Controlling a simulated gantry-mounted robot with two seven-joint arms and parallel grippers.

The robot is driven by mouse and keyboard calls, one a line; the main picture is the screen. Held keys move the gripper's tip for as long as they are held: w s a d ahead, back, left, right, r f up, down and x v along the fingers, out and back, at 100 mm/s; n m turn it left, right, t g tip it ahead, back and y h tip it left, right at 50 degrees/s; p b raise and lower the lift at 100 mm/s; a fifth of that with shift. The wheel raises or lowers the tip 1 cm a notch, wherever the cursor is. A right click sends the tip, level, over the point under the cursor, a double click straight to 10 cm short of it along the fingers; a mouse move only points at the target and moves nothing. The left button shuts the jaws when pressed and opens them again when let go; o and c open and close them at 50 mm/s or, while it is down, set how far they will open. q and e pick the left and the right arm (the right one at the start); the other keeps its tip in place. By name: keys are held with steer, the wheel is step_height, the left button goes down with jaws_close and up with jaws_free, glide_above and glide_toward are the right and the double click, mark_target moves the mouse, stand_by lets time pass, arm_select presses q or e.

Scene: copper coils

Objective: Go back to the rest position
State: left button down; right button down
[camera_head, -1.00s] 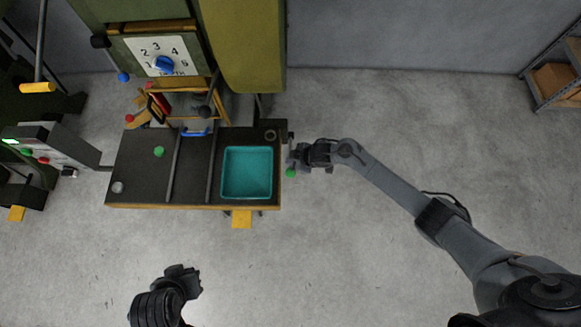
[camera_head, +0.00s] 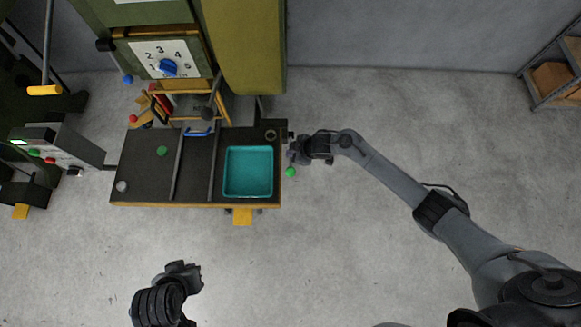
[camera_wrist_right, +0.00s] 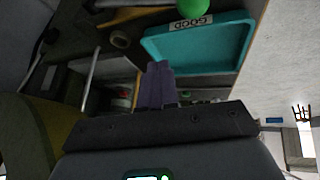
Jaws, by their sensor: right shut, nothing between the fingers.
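My right gripper (camera_head: 296,152) is beside the right edge of the machine's dark worktable, near a green ball knob (camera_head: 290,172). In the right wrist view its fingers (camera_wrist_right: 158,84) are together, with nothing between them. They point toward the teal tray (camera_wrist_right: 202,65), which has a "GOOD" label. My left gripper (camera_head: 190,275) is over the bare floor at the lower left, apart from the table. Its fingertips are too small and dark to tell if they are open.
The worktable (camera_head: 140,180) holds the teal tray (camera_head: 248,198) at its right end. A numbered dial panel (camera_head: 160,55) with a blue knob stands behind it. A grey control box (camera_head: 60,140) is at the left. A shelf (camera_head: 545,85) is at the far right. The floor in front is clear.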

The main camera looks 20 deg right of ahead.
steer(key=s+a+f+m+g+y, duration=0.1)
steer(key=s+a+f, duration=0.25)
steer(key=s, duration=0.45)
steer(key=s+a+f+g, duration=0.15)
steer(key=s+f, duration=0.25)
steer(key=s, duration=0.4)
steer(key=s+a+r+m+t, duration=0.2)
steer(key=s+a+r, duration=0.1)
steer(key=s+a, duration=0.15)
steer(key=s+d+r+m+h, duration=0.35)
steer(key=d+r, duration=0.35)
steer(key=r, duration=0.4)
steer(key=s+d+r+m+h, duration=0.2)
steer(key=d+r+m, duration=0.2)
steer(key=d+r, duration=0.55)
step_height(320, 180, up, 15)
steer(key=s+a+p, duration=0.1)
steer(key=p, duration=1.3)
steer(key=shift+a+n+g, duration=0.35)
steer(key=shift+a+g, duration=0.05)
steer(key=shift+g, duration=0.05)
steer(key=shift+y, duration=0.25)
